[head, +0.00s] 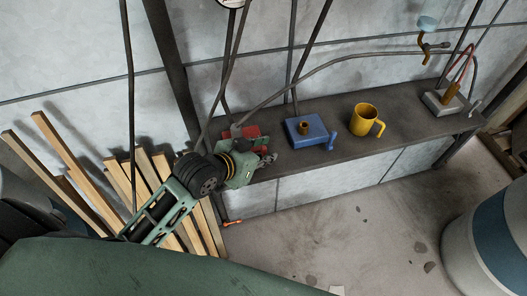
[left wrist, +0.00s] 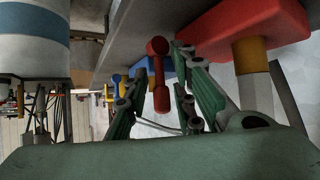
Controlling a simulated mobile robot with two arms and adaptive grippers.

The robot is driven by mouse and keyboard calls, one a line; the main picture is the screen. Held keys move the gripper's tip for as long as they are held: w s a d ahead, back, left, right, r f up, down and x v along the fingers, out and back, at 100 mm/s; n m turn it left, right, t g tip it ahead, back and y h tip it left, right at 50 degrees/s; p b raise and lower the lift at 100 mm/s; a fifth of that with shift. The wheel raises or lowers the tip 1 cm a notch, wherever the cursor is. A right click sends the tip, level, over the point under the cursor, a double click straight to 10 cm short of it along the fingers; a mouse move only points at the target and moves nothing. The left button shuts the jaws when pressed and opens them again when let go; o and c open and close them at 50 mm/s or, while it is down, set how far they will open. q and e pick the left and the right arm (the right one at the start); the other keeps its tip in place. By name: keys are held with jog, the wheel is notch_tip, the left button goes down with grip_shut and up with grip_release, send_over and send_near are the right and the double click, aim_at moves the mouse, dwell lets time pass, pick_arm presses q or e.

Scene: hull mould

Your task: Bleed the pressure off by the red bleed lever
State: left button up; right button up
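The red bleed lever (left wrist: 157,75) shows in the left wrist view as a red bar with a rounded knob. It lies between the two fingers of my left gripper (left wrist: 158,105), which stand apart on either side; I cannot tell whether either touches it. The red block (left wrist: 250,35) with a brass-coloured stem is at the upper right there. In the head view my left gripper (head: 266,159) is at the shelf's front edge and covers much of the red block (head: 252,131); the lever is hidden there. My right gripper is not in view.
A blue block (head: 306,131) with a blue lever (head: 330,141) stands right of the red one on the dark shelf (head: 345,152). A yellow mug (head: 364,118) and a grey block (head: 440,102) stand farther right. Wooden planks (head: 75,165) lean at left; a drum (head: 487,235) stands at lower right.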

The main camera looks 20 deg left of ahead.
pick_arm(q)
jog(key=shift+o, duration=0.4)
jog(key=shift+r, duration=0.15)
jog(key=v, duration=0.7)
jog(key=shift+s+a, duration=0.1)
dwell(0.3)
